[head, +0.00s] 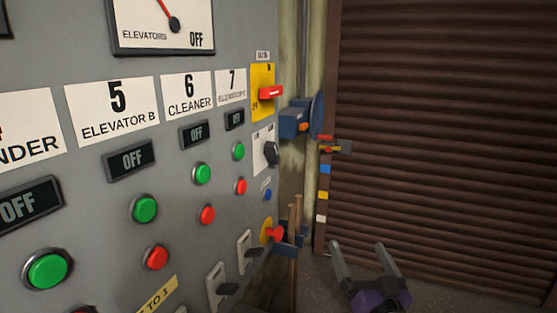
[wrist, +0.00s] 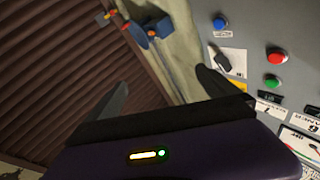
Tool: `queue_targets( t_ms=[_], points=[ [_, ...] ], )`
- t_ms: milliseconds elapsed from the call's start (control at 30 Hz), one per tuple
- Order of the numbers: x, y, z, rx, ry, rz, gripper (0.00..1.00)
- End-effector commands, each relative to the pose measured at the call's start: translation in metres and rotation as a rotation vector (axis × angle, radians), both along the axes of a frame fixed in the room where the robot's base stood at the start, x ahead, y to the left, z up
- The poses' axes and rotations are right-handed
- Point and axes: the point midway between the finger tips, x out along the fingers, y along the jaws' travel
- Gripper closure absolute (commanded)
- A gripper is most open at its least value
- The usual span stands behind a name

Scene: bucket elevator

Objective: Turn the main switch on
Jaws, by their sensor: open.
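The main switch is most likely the red handle (head: 271,92) on a yellow plate (head: 261,108) at the upper right of the grey panel in the head view. The handle lies roughly horizontal; its small lettering is too blurred to read. My gripper (head: 357,246) is open and empty, low and to the right of the panel, well apart from the switch. In the wrist view the open fingers (wrist: 162,78) show in front of the panel edge. A sliver of yellow (wrist: 238,86) shows beside the right finger there; the red handle is hidden.
Below the switch are a black knob (head: 271,153), a blue button (head: 267,195) and a red knob on yellow (head: 274,233). A blue wall device (head: 293,123) stands just right of the panel. A brown slatted shutter (head: 450,130) fills the right. Green and red buttons line the panel.

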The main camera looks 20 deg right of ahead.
Motion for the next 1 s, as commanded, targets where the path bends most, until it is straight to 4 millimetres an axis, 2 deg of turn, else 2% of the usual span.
queue_targets(
  t_ms=[33, 200, 367, 500, 733, 900, 1000],
  points=[
    [0.020, -0.007, 0.017, 0.007, -0.011, 0.009, 0.02],
    [0.079, -0.024, 0.065, 0.024, -0.015, 0.059, 0.02],
    [0.127, -0.036, 0.120, 0.028, -0.015, 0.129, 0.02],
    [0.162, -0.041, 0.176, 0.018, -0.010, 0.208, 0.02],
    [0.199, -0.034, 0.275, -0.032, 0.002, 0.381, 0.02],
    [0.206, -0.016, 0.338, -0.094, 0.019, 0.537, 0.02],
    [0.204, -0.001, 0.364, -0.136, 0.033, 0.640, 0.02]
  ],
)
